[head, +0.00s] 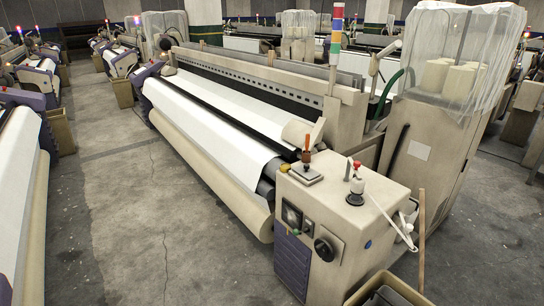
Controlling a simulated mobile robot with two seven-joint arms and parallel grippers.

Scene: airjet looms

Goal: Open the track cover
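A long airjet loom (240,125) runs diagonally across the head view, with white cloth (210,130) over a large beige roll (205,165). A long beige beam with a row of dark holes (250,80) spans its top, above a dark strip. I cannot tell for certain which part is the track cover. Neither of my grippers is in view.
A tall beige cabinet with plastic-draped yarn cones (450,75) stands at the right. An open bin (388,288) and a wooden stick (421,240) are near the bottom right. Another loom (20,190) is at the left edge. The concrete aisle (115,220) between is clear.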

